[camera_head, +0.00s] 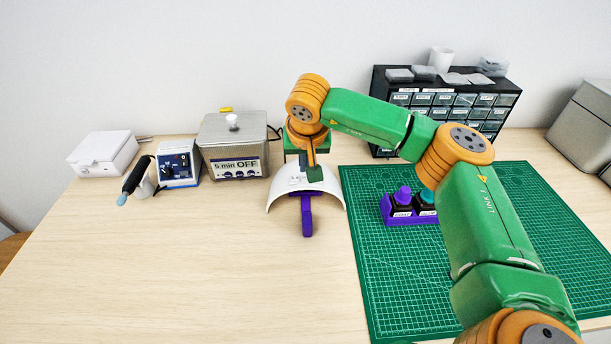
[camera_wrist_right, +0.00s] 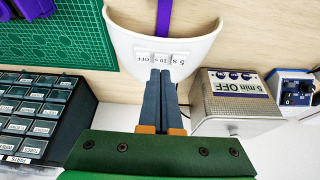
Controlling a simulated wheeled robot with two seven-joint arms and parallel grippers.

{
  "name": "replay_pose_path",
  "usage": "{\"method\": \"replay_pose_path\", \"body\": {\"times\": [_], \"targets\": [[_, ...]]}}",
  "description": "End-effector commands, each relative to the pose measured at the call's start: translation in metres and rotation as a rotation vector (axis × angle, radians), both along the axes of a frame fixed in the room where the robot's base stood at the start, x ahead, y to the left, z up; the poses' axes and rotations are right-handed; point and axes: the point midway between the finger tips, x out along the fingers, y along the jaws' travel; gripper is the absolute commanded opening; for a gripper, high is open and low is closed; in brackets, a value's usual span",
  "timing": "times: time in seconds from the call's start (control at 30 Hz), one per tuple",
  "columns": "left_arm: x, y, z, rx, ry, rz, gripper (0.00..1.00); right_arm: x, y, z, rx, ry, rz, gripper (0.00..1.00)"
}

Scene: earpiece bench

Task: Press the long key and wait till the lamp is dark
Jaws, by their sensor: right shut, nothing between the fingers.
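The curing lamp is a white arched hood (camera_head: 277,197) standing on the bench, with a purple strip (camera_head: 307,222) at its front. It also shows in the right wrist view (camera_wrist_right: 122,30). On top are small white keys marked 5 s (camera_wrist_right: 180,59), 10 s (camera_wrist_right: 161,57) and OFF (camera_wrist_right: 142,57), upside down there. My right gripper (camera_wrist_right: 160,72) is shut and empty, pointing down at the hood top, its tips beside the 10 s key. I cannot tell whether they touch it. In the head view the gripper (camera_head: 311,178) partly hides the keys. No glow shows; the hood's inside is hidden.
A metal box marked "5 min OFF" (camera_head: 236,145), a blue-fronted unit (camera_head: 178,165) and a white box (camera_head: 103,153) stand left. A drawer cabinet (camera_head: 440,105) is behind. A green mat (camera_head: 400,285) with a purple holder (camera_head: 397,216) lies right. The front left bench is clear.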

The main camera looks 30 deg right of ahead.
Motion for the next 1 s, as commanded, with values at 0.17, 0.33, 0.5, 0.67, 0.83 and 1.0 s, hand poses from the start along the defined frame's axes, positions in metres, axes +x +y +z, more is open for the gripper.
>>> {"method": "replay_pose_path", "body": {"times": [0.17,0.33,0.5,0.67,0.83,1.0], "targets": [[0.000,0.000,-0.003,0.000,0.000,0.000,0.62,0.000,0.000,-0.004,0.000,0.000,0.000,0.00],[0.000,0.000,-0.006,0.000,0.000,0.000,0.62,0.000,0.000,-0.007,0.000,0.000,0.000,0.00],[0.000,0.000,-0.008,0.000,0.000,0.000,0.62,0.000,0.000,-0.011,0.000,0.000,0.000,0.00],[0.000,0.000,-0.010,0.000,0.000,0.000,0.62,0.000,0.000,-0.014,0.000,0.000,0.000,0.00],[0.000,0.000,-0.013,0.000,0.001,0.000,0.62,0.000,0.000,-0.017,0.000,0.000,0.000,0.00],[0.000,0.000,-0.003,0.000,0.001,0.000,0.62,0.000,0.000,-0.007,0.000,0.000,0.000,0.00]]}}
